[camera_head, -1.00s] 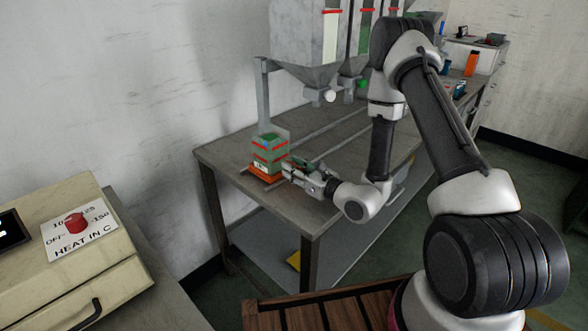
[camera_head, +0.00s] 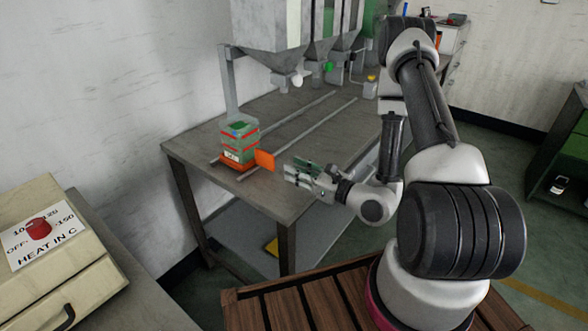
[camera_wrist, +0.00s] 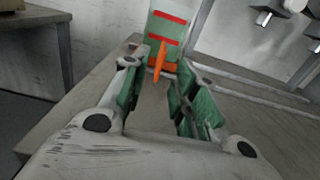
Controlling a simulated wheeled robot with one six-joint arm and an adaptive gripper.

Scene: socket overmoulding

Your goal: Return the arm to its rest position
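My gripper (camera_head: 290,168) is in front of a green container with red bands (camera_head: 239,142) on the metal table. In the wrist view my gripper (camera_wrist: 155,97) has its green-padded fingers apart with nothing between them. The container stands upright in an orange base, and an orange tab (camera_head: 265,160) sticks out from it toward my gripper. The container (camera_wrist: 165,30) and tab (camera_wrist: 160,62) show just beyond the fingertips in the wrist view. A gap separates the fingers from the tab. My arm is bent, with the forearm reaching down over the table.
The metal table (camera_head: 200,150) carries two long rails (camera_head: 310,135). Grey hoppers (camera_head: 270,50) with spouts hang above it against the wall. A beige heater box with a red knob (camera_head: 38,228) stands at the lower left.

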